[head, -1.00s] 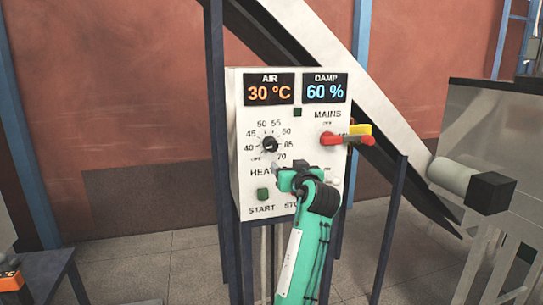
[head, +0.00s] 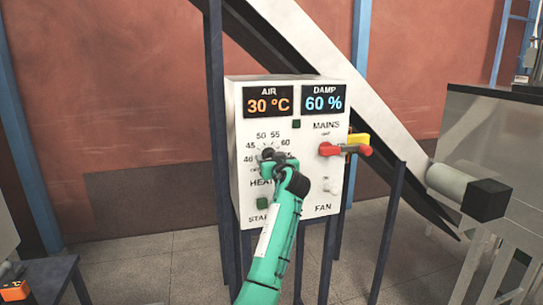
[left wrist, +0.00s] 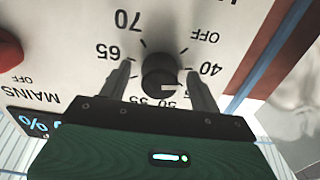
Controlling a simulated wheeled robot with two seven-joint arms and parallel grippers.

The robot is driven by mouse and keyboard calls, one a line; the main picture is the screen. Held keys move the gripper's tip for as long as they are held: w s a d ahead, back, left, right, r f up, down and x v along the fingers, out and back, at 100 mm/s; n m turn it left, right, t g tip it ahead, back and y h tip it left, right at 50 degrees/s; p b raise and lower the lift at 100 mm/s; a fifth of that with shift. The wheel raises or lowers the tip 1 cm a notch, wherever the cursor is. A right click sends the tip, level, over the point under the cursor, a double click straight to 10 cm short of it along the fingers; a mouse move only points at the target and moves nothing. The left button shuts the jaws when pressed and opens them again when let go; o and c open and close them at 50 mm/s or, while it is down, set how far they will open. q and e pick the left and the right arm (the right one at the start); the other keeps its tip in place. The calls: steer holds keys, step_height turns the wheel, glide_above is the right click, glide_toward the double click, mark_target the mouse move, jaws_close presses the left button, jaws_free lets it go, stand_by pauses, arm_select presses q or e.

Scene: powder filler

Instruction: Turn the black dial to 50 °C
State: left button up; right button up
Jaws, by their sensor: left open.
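The black dial (head: 267,152) is on the front of the white control box, ringed by a printed scale from OFF to 70. In the left wrist view the dial (left wrist: 158,72) sits between the two fingers of my left gripper (left wrist: 160,66). The fingers are open, one on each side, with a gap to the dial visible. A pale mark shows on the dial, but I cannot tell its exact setting. In the head view my left gripper (head: 276,160) covers the lower right of the scale. My right gripper is not in view.
The AIR display (head: 268,102) reads 30 °C and the DAMP display (head: 324,98) reads 60 %. A red MAINS handle (head: 340,149) sticks out right of the dial. A green START button (head: 263,203) and a white FAN knob (head: 333,189) are below.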

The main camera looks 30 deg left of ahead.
arm_select(q)
steer(key=shift+w+a, duration=0.1)
steer(key=shift+a, duration=0.05)
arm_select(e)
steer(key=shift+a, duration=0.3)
arm_select(q)
steer(key=shift+c, duration=0.2)
steer(key=c, duration=0.9)
steer(key=shift+c, duration=0.2)
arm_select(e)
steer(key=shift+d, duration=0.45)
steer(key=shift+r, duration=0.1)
